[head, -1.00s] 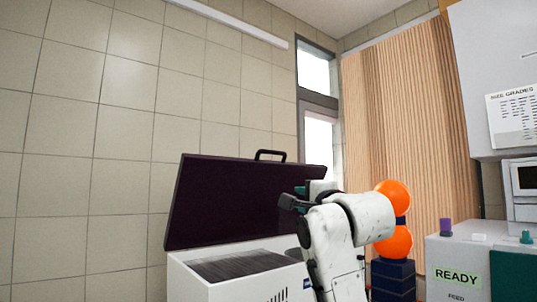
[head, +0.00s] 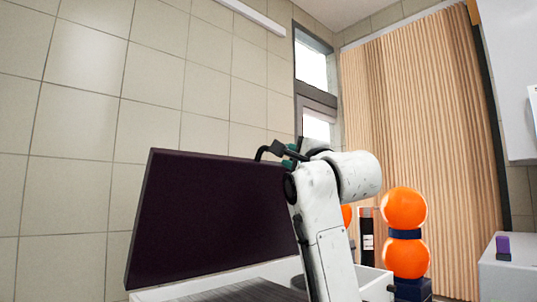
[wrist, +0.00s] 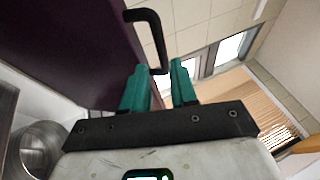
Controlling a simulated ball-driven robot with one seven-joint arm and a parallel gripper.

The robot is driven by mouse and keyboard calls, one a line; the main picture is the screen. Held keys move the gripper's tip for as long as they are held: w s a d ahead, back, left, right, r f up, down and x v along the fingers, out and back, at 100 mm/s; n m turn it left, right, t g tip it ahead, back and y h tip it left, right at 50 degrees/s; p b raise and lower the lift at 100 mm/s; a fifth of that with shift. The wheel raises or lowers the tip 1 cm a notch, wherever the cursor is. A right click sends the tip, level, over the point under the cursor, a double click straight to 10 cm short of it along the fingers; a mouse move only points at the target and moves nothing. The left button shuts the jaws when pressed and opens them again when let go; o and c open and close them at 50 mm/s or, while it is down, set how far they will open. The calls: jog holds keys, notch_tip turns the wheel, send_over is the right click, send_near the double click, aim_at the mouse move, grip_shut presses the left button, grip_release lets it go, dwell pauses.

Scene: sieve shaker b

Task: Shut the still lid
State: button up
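The dark purple lid (head: 210,215) stands raised, leaning back, on a white box (head: 150,296) at the bottom of the head view. A black bar handle (head: 264,151) sits at the lid's top edge, its right part hidden by my gripper. My gripper (head: 291,152) is at the handle's right side. In the wrist view, the lid (wrist: 75,45) fills the upper left and the handle (wrist: 150,32) curves down. Its lower end shows between the teal fingertips of my gripper (wrist: 158,68). The fingers are apart; I cannot tell whether they touch the handle.
An orange-ball column (head: 405,208) stands to the right of my arm. A pale cabinet with a purple block (head: 503,246) is at the far right. A tiled wall (head: 90,110) is behind the lid. A round metal vessel (wrist: 42,148) shows at the wrist view's lower left.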

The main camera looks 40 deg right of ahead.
aim_at(275, 163)
jog(key=p+x, duration=0.4)
jog(key=x, duration=0.5)
jog(key=shift+w+r, duration=0.2)
jog(key=shift+w, duration=0.1)
jog(key=shift+w+d+p, duration=0.25)
jog(key=shift+w+p, duration=0.15)
jog(key=shift+w, duration=0.2)
grip_shut()
